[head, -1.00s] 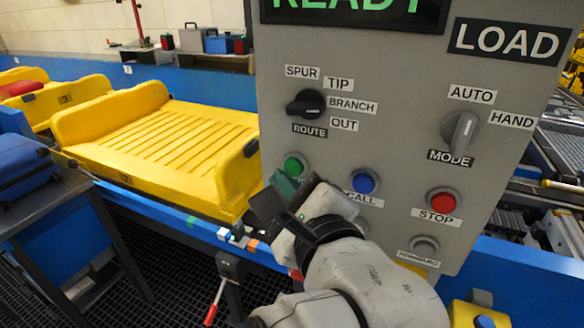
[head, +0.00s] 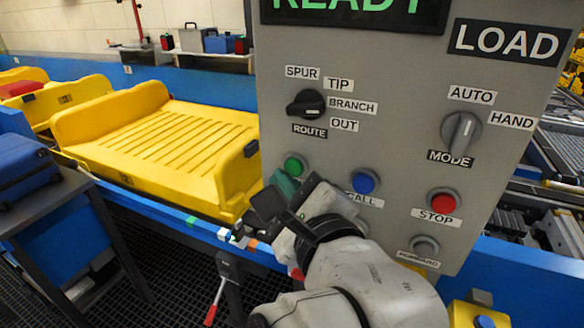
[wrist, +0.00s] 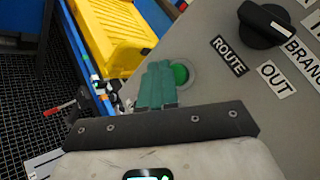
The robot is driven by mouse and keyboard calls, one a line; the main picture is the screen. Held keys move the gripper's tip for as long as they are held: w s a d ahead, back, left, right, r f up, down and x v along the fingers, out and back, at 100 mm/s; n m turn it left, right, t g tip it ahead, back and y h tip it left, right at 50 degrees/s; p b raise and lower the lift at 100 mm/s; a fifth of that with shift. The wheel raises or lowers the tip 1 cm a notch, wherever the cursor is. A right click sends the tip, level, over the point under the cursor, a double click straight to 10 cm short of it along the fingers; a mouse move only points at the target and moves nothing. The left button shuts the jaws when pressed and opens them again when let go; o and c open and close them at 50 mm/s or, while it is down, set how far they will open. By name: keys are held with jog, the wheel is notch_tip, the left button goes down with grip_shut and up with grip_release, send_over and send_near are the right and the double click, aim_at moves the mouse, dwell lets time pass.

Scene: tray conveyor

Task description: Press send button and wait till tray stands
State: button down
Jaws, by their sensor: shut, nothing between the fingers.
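The grey control panel (head: 390,110) shows a green READY display (head: 355,6) and a LOAD label. A green button (head: 295,165) sits at its lower left; its own label is hidden behind my gripper. My gripper (head: 283,183) is shut and empty, its green fingertips just below and beside the button. In the wrist view the fingers (wrist: 157,84) lie just left of the green button (wrist: 180,75); I cannot tell whether they touch it. The yellow tray (head: 160,140) stands empty on the conveyor left of the panel.
A blue CALL button (head: 365,181), a red STOP button (head: 442,201) and a grey button (head: 424,246) are nearby. The ROUTE knob (head: 306,104) and MODE knob (head: 461,131) are above. A blue suitcase (head: 22,170) lies on a table at left. Another yellow tray (head: 70,95) carries a red case.

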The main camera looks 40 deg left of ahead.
jog(key=shift+w, duration=0.35)
jog(key=shift+w+a, duration=0.2)
jog(key=shift+w, duration=0.3)
dwell(0.7)
jog(key=shift+s, duration=0.1)
jog(key=shift+s+d, duration=0.25)
jog(key=shift+s, duration=0.55)
